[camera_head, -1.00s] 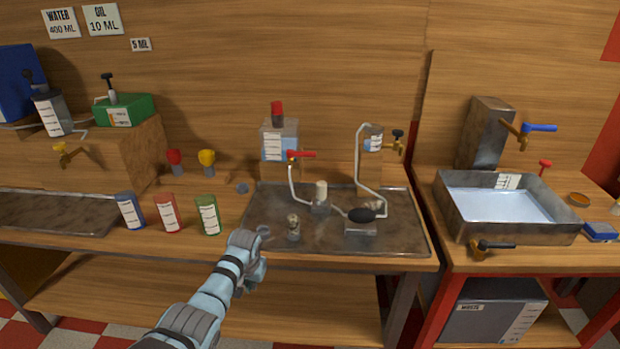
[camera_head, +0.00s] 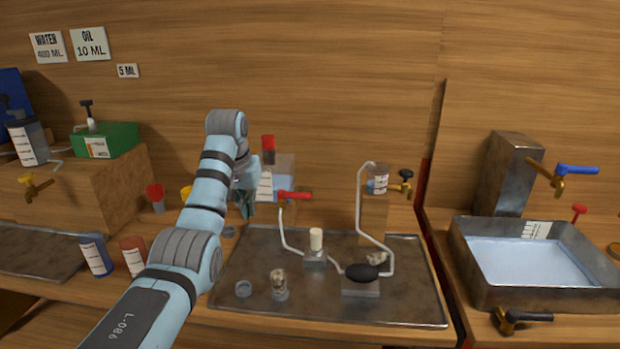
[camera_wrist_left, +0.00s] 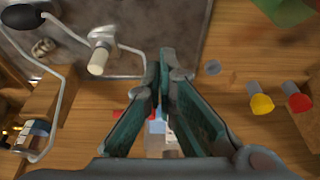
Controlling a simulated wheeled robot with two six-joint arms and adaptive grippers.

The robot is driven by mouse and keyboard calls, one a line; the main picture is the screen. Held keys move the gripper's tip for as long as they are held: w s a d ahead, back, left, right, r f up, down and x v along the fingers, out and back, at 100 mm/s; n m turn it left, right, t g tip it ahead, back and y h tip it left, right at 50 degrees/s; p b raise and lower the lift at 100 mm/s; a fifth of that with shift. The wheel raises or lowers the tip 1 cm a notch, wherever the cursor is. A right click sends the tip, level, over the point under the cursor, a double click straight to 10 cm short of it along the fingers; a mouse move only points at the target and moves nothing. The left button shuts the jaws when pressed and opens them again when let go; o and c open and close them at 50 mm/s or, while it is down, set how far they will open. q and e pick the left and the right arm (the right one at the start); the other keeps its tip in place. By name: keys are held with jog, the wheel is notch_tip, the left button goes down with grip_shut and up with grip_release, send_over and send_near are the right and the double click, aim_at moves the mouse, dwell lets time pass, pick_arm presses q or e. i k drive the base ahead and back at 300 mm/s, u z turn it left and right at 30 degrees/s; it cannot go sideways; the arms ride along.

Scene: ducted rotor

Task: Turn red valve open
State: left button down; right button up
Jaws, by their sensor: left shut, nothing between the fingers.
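The red valve (camera_head: 294,195) has a red lever that points right, on the front of the clear container (camera_head: 284,173) with the red-capped top. My left gripper (camera_head: 248,210) is just left of the valve in the head view, fingers pointing down, and hides part of the container. In the left wrist view the fingers (camera_wrist_left: 165,58) are closed together with nothing between them. A small piece of red (camera_wrist_left: 118,113) shows beside the left finger, probably the valve lever; the fingers cover the rest. I cannot tell whether they touch it. My right gripper is not in view.
A metal tray (camera_head: 412,301) below holds a white-topped fitting (camera_head: 316,240), a black bulb (camera_head: 362,272) and bent tubes. A second container with a black-handled tap (camera_head: 402,187) stands to the right. A water basin (camera_head: 470,265) is far right.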

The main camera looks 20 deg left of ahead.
aim_at(282, 195)
jog(key=i, duration=1)
jog(key=z, duration=0.05)
